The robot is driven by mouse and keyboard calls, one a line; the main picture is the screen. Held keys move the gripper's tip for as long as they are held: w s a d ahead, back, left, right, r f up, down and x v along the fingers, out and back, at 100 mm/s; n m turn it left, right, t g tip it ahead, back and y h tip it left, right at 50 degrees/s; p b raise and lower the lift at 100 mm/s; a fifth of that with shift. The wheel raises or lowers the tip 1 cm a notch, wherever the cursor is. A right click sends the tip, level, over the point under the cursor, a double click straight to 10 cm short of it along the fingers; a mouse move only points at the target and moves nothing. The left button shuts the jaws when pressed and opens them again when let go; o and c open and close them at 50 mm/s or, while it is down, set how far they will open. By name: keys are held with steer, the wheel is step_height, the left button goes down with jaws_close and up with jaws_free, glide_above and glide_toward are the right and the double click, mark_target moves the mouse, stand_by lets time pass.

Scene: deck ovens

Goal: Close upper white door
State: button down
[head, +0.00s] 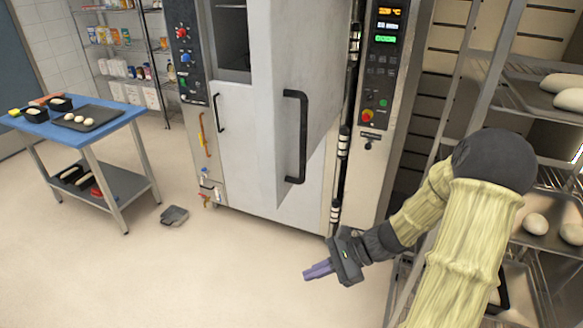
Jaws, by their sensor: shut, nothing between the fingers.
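The upper white door (272,110) of the oven stands open, swung out toward me on its right-hand hinges. Its dark vertical handle (296,137) is on the face turned to the right. Part of the dark oven opening (232,42) shows to the left of the door. The lower white door (230,170) looks shut and has its own dark handle (218,113). My gripper (306,273) is shut and empty, low in front of the oven, below and slightly right of the upper door's handle and apart from it.
A blue table (80,128) with a dark tray of dough stands at the left. A rack (485,105) with dough trays stands close at the right, beside my arm. A grey object (174,216) lies on the floor. The floor at front left is clear.

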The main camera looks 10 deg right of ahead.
mark_target(280, 189)
steer(key=w+d+r+m+t+y+p, duration=0.1)
steer(key=w+d+r+m+t+p, duration=0.2)
steer(key=r, duration=0.3)
steer(key=w+d+r+m+t+y+p, duration=0.2)
steer(key=w+d+r+m+t+p, duration=0.1)
steer(key=d+r+m+t, duration=0.2)
steer(key=shift+w+d+r+t+p, duration=0.4)
steer(key=shift+d+r, duration=0.3)
steer(key=shift+r, duration=0.25)
steer(key=p+x, duration=0.5)
steer(key=x, duration=0.8)
steer(key=shift+a+r+p, duration=0.2)
steer(key=shift+a+p, duration=0.05)
steer(key=shift+p, duration=0.1)
steer(key=shift+w+a+f, duration=0.15)
steer(key=shift+w, duration=0.05)
steer(key=shift+w+a, duration=0.15)
